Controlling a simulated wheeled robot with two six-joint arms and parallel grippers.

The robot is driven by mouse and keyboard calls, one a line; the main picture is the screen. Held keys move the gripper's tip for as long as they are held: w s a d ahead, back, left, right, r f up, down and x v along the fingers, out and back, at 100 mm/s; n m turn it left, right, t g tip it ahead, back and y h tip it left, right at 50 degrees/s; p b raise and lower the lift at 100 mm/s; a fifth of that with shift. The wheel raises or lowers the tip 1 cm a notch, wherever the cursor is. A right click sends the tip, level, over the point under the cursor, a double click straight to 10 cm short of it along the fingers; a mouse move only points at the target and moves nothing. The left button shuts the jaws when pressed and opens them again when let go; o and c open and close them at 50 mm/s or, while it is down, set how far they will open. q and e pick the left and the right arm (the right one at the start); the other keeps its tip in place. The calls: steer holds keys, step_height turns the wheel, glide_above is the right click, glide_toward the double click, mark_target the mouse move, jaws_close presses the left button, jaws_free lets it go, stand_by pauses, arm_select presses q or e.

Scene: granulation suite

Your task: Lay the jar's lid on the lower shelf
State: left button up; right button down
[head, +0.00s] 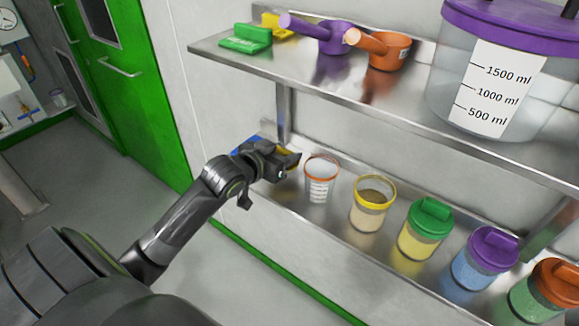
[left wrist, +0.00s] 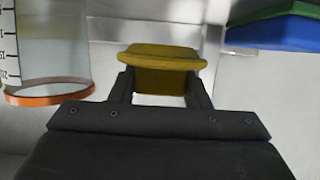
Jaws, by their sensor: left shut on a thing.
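My left gripper (head: 285,165) is over the left end of the lower shelf (head: 320,229), just left of a clear cup with an orange rim. In the left wrist view, its two fingers (left wrist: 160,88) are shut on a yellow lid (left wrist: 163,78). In the head view the lid is mostly hidden by the gripper. I cannot tell whether the lid touches the shelf. The open jar with a yellow rim (head: 368,217) stands upright on the lower shelf, with tan powder inside. My right gripper is not in view.
The orange-rimmed cup (head: 319,190) also shows in the left wrist view (left wrist: 45,50). Green-, purple- and orange-lidded jars (head: 418,240) stand to the right. A blue and green item (left wrist: 285,30) lies close by. The upper shelf (head: 330,78) overhangs, holding scoops and a large container (head: 450,85).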

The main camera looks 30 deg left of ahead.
arm_select(q)
steer(key=shift+f, duration=1.8)
steer(key=shift+f, duration=0.15)
steer(key=o, duration=1)
steer(key=shift+r, duration=0.2)
steer(key=v, duration=1.2)
steer(key=shift+f+p, duration=0.1)
steer(key=shift+p, duration=0.25)
